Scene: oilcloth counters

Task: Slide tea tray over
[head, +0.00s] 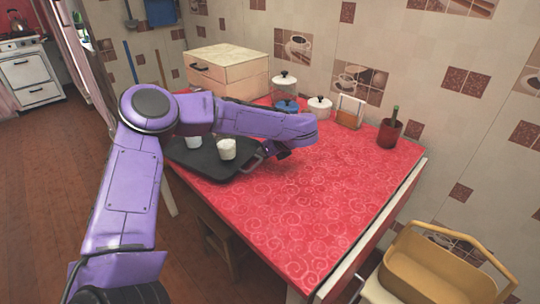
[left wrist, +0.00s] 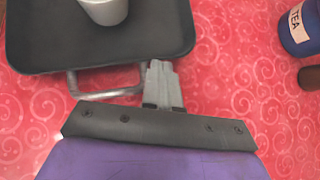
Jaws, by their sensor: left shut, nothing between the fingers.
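The black tea tray (head: 207,168) lies on the left part of the red counter, partly hidden behind my left arm. One white cup (head: 227,149) and another white cup (head: 193,142) stand on it. My left gripper (head: 284,153) is low over the counter at the tray's right end. In the left wrist view its fingers (left wrist: 161,72) are together and empty, at the tray's edge (left wrist: 150,47), beside the grey metal handle (left wrist: 92,91). I cannot tell whether they touch the tray. A cup (left wrist: 105,10) shows there too. My right gripper is not in view.
The red counter (head: 310,205) is clear to the right and front. Behind are a drawer box (head: 228,74), a blue tea canister (left wrist: 300,32), white-lidded pots (head: 319,108), a napkin holder (head: 350,112) and a red pot (head: 389,134). A yellow basket (head: 432,265) sits at lower right.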

